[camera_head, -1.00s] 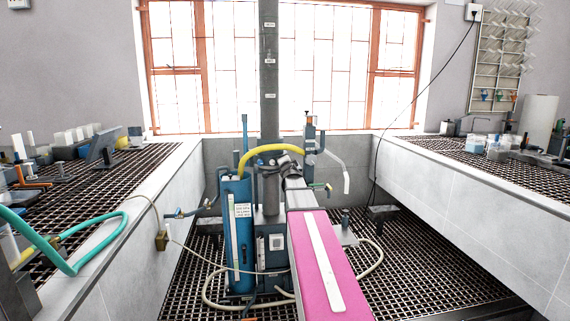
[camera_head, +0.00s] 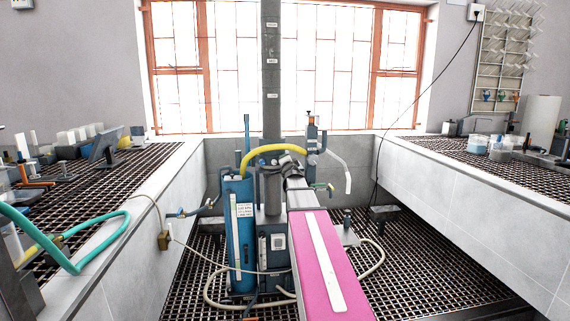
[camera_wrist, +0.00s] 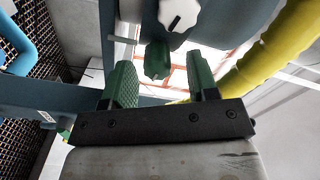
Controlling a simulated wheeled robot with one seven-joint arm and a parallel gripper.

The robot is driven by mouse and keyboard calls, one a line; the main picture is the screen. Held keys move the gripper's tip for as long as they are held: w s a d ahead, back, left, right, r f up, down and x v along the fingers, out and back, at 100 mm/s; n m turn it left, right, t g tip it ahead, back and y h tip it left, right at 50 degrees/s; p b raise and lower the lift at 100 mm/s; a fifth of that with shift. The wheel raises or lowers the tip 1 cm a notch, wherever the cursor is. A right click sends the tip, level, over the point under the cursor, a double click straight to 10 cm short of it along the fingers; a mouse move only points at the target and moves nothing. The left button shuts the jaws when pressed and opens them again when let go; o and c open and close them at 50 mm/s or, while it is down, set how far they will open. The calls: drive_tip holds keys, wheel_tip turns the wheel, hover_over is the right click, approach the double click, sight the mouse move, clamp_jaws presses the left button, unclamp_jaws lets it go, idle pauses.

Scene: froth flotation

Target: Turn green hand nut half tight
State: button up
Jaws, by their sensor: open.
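A green hand nut (camera_wrist: 157,60) shows in the wrist view, just beyond my fingertips and roughly midway between them. My gripper (camera_wrist: 162,78) is open, with one green finger on each side and a visible gap to the nut. I see no finger touching it. A white knob (camera_wrist: 179,14) on a blue-grey body sits just above the nut in the picture. In the head view my arm reaches to the blue cylinder apparatus (camera_head: 239,235); the nut and fingertips cannot be made out there.
A yellow hose (camera_head: 272,150) arches over the apparatus and runs close by on the right in the wrist view (camera_wrist: 277,55). A pale hose (camera_head: 372,262) loops on the floor grating. Benches flank the apparatus on the left (camera_head: 150,190) and right (camera_head: 480,190).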

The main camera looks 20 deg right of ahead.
drive_tip(key=s+a, duration=0.2)
drive_tip(key=s, duration=0.7)
drive_tip(key=shift+s+a, duration=0.2)
drive_tip(key=shift+s, duration=0.2)
drive_tip(key=s+a+f+n+g+y, duration=0.35)
drive_tip(key=a+f, duration=0.35)
drive_tip(key=f, duration=0.3)
drive_tip(key=s+a+f+n+g+y, duration=0.25)
drive_tip(key=a+f+n+g, duration=0.2)
drive_tip(key=a+f, duration=0.5)
drive_tip(key=s+a+f+n+g+h, duration=0.1)
drive_tip(key=s+f+n+g, duration=0.2)
drive_tip(key=s+f, duration=0.6)
drive_tip(key=s+a+f+n+g+h, duration=0.1)
drive_tip(key=s+f+n+g, duration=0.3)
drive_tip(key=s+f, duration=0.5)
drive_tip(key=s+a+g, duration=0.1)
drive_tip(key=s+g, duration=0.1)
drive_tip(key=shift+a+f+g+h, duration=0.3)
drive_tip(key=shift+r, duration=0.1)
